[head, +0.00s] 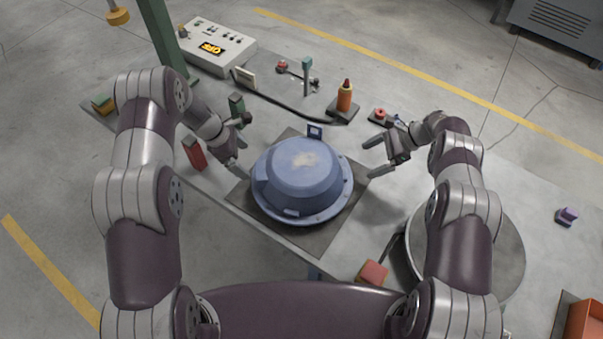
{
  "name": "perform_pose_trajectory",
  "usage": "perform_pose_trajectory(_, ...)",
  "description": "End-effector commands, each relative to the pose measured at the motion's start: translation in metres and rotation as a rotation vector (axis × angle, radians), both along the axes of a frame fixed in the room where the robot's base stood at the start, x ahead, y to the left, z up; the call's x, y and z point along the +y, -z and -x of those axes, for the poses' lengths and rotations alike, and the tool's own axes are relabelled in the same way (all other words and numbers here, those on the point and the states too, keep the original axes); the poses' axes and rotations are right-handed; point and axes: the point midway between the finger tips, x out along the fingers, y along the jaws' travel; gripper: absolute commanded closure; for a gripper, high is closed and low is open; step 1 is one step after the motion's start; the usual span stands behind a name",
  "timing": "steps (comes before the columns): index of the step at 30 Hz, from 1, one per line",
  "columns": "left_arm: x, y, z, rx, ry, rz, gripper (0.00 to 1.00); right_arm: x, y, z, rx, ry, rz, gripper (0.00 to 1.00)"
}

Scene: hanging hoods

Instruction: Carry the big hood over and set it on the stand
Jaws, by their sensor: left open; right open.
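The big hood (300,178) is a blue dome with a wide rim and a pale worn patch on top. It rests rim down on a dark square mat (268,226) in the middle of the table. My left gripper (243,147) is open and empty, close to the hood's upper left side. My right gripper (369,158) is open and empty, just off the hood's right side. A round grey platform (503,250) at the right looks like the stand; my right arm hides part of it.
A control box (215,47) stands at the table's back left beside a green post (163,35). An orange bottle (345,97) stands behind the hood. A red block (371,273) lies near the front edge. An orange bin (583,322) is at lower right.

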Motion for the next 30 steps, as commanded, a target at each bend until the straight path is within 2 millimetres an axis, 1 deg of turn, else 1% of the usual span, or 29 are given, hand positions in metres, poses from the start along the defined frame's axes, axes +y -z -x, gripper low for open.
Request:
perform_pose_trajectory(1, -0.004, 0.010, 0.000, 0.001, 0.002, 0.000, 0.00, 0.008, 0.007, 0.001, 0.003, -0.003, -0.001, 0.00)
perform_pose_trajectory(6, -0.017, 0.041, -0.002, 0.001, 0.002, 0.000, 0.00, 0.031, 0.031, 0.002, 0.001, -0.002, 0.000, 0.00)
perform_pose_trajectory(12, -0.028, 0.069, -0.003, 0.001, 0.001, 0.000, 0.00, 0.053, 0.052, 0.001, -0.001, -0.001, 0.000, 0.00)
perform_pose_trajectory(18, -0.033, 0.080, -0.005, -0.001, 0.001, 0.000, 0.00, 0.062, 0.061, 0.001, -0.001, 0.000, 0.001, 0.00)
perform_pose_trajectory(26, -0.033, 0.082, -0.005, -0.001, 0.001, 0.000, 0.00, 0.063, 0.062, 0.001, -0.001, 0.001, 0.001, 0.00)
perform_pose_trajectory(27, -0.033, 0.082, -0.005, -0.001, 0.001, 0.000, 0.06, 0.063, 0.062, 0.001, -0.001, 0.001, 0.000, 0.06)
perform_pose_trajectory(29, -0.033, 0.081, -0.005, -0.001, 0.001, 0.000, 0.26, 0.063, 0.062, 0.001, -0.001, 0.001, 0.000, 0.26)
perform_pose_trajectory(30, -0.033, 0.081, -0.005, -0.001, 0.001, 0.000, 0.39, 0.063, 0.062, 0.001, -0.001, 0.001, 0.000, 0.39)
